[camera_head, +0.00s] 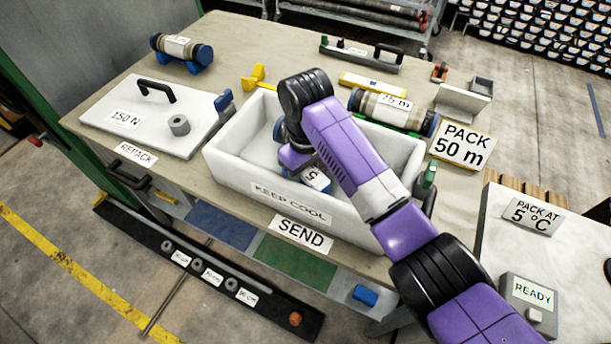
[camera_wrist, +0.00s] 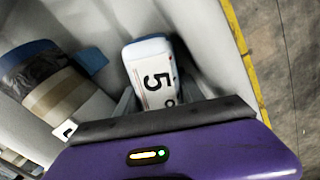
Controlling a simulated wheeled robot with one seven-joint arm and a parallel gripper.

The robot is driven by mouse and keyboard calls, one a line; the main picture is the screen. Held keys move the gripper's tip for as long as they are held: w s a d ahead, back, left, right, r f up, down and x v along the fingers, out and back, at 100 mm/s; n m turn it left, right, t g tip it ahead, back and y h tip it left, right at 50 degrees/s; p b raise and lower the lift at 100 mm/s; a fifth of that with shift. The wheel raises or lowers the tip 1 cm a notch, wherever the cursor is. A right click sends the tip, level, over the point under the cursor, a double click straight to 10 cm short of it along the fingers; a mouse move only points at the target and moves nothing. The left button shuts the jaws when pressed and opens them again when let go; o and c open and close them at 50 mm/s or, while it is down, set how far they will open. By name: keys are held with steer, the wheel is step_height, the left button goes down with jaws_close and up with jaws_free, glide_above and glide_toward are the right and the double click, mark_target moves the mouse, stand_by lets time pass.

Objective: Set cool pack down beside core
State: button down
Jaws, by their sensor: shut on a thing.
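The cool pack (camera_head: 317,180) is a small white and blue block with a "5 °" label; it also shows in the wrist view (camera_wrist: 152,75). My gripper (camera_head: 300,163) is shut on it, low inside the white "KEEP COOL" box (camera_head: 235,178). In the wrist view, a striped core (camera_wrist: 65,95) with dark and blue bands lies in the box, left of the pack with a narrow gap. I cannot tell whether the pack touches the box floor. My arm hides the core in the head view.
A "75 m" core (camera_head: 393,109) lies behind the box, and another core (camera_head: 181,49) lies at the back left. A white lid (camera_head: 150,115) with a black handle is left of the box. A "PACK 50 m" sign (camera_head: 462,146) stands at right. The box walls surround my gripper.

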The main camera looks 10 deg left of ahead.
steer(key=shift+f, duration=0.35)
steer(key=c, duration=0.6)
jaws_free()
steer(key=shift+c, duration=0.2)
step_height(320, 180, up, 8)
steer(key=shift+f, duration=0.1)
